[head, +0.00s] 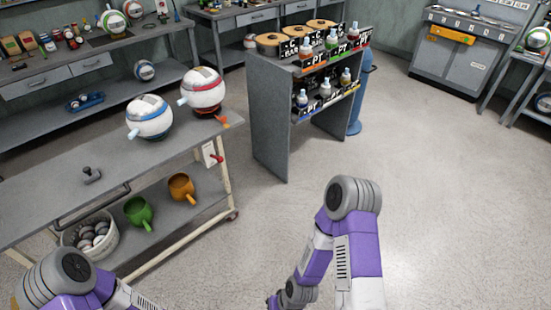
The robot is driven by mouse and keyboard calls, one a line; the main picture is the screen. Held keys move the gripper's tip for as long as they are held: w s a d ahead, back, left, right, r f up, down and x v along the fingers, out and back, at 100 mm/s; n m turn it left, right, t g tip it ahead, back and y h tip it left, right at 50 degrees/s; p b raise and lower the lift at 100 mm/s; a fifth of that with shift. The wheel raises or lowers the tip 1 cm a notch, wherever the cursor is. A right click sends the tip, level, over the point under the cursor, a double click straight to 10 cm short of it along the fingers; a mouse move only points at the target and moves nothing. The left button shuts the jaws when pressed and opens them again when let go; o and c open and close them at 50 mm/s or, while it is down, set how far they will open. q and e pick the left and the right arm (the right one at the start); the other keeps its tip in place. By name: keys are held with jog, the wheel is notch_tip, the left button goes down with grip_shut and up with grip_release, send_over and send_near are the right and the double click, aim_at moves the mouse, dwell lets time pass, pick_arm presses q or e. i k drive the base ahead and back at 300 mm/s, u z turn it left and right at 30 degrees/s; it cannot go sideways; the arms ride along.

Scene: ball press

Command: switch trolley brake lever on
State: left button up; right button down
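The grey-topped trolley (60,190) stands at the left. A white plate (208,151) is fixed near the top of its right end post, and a small red-tipped lever (217,157) sticks out to the right from it. The plate's markings are too small to read. My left arm comes in at the bottom left and my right arm at the bottom middle. Both arms run out of the bottom of the picture, and neither gripper shows. Nothing touches the lever.
Two ball-shaped objects (149,117) (203,91) and a dark knob (91,174) are on the trolley top. A green cup (138,212), an orange cup (182,187) and a white bin (108,243) sit on its lower shelf. A grey rack (270,115) stands behind. Floor at right is clear.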

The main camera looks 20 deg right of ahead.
aim_at(219, 160)
jog(key=z, duration=0.65)
jog(key=k, duration=0.85)
jog(key=z, duration=0.8)
jog(key=i, duration=0.75)
jog(key=u, duration=0.75)
jog(key=i, duration=1)
jog(key=u, duration=1.05)
